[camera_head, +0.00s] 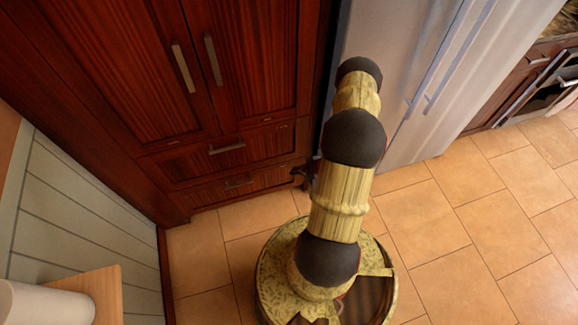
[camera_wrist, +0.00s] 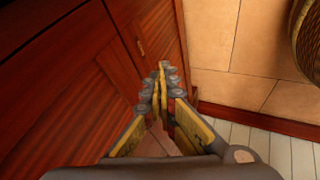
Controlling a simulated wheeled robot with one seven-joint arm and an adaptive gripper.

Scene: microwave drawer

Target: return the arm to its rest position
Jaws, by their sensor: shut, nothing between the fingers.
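My arm rises from my round base in the head view and reaches toward the wooden cabinet (camera_head: 105,75). My gripper (camera_wrist: 163,70) is shut and empty, its fingertips together in the wrist view. In the head view only a small dark part of it shows to the left of my arm, low by the cabinet's drawers (camera_head: 228,149); the rest is hidden behind the arm. In the wrist view the cabinet front (camera_wrist: 60,100) lies beyond and to the left of the fingers. I cannot tell whether they touch it.
A steel fridge (camera_head: 385,50) stands right of the cabinet. Further right is an oven (camera_head: 545,95). A panelled pale wall (camera_head: 80,220) is at the left, with a small wooden surface (camera_head: 107,290) at the lower left. The tiled floor (camera_head: 470,220) at the right is clear.

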